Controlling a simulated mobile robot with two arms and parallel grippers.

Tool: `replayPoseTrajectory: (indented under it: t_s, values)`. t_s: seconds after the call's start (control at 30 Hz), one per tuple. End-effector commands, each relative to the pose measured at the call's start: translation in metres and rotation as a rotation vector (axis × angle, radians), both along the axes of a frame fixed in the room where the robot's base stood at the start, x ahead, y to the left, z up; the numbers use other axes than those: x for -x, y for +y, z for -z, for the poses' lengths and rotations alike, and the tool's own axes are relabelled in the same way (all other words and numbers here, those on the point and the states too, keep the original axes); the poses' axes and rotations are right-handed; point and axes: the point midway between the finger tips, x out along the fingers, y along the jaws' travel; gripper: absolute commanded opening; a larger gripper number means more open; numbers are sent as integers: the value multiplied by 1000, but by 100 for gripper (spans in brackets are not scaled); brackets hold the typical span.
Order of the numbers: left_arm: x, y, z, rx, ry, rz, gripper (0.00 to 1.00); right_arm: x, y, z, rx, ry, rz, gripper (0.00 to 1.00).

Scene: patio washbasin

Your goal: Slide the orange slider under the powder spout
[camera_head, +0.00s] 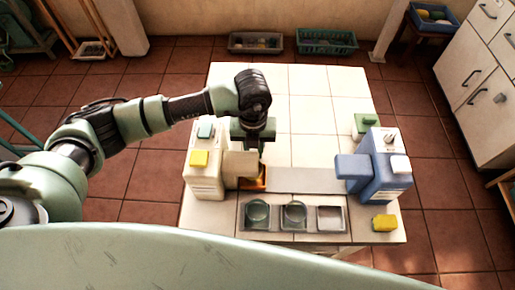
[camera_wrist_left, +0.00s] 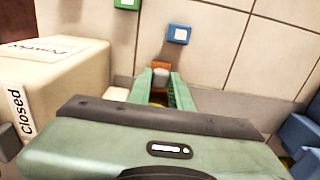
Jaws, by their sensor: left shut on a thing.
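The orange slider (camera_head: 260,183) lies low beside the spout (camera_head: 240,164) of the cream dispenser (camera_head: 207,182), partly hidden by my arm. In the left wrist view the orange slider (camera_wrist_left: 161,66) shows behind a grey knob (camera_wrist_left: 160,76). My left gripper (camera_wrist_left: 158,90) is shut around this knob, with its green fingers on either side. In the head view the left gripper (camera_head: 257,150) points down just right of the cream spout. The cream dispenser also shows in the left wrist view (camera_wrist_left: 70,85), with a "Closed" label. My right gripper is not in view.
A pale grey track (camera_head: 305,180) runs right to a blue dispenser (camera_head: 385,175) with its own spout (camera_head: 352,167). In front is a tray (camera_head: 276,225) with glass bowls and a square dish. A yellow block (camera_head: 384,223) lies front right. The back tiles are mostly clear.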

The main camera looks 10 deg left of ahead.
Motion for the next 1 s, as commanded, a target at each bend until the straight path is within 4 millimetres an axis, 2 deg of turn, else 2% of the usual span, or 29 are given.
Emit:
replayPoseTrajectory:
  t_s: [0.03, 0.1, 0.47, 0.57, 0.8, 1.0]
  values:
    - [-1, 4, -1, -9, 0, -4, 28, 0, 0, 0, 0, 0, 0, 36]
    - [-1, 4, -1, -8, 0, -4, 42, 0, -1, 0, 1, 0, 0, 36]
    - [-1, 2, -4, -4, -1, -2, 42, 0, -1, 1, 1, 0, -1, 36]
    - [-2, 2, -16, -4, -4, -2, 42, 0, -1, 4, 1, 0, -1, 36]
    - [-1, 3, -56, -4, -4, -3, 42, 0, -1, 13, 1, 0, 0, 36]
    - [-1, 4, -76, -5, -2, -4, 42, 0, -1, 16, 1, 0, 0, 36]
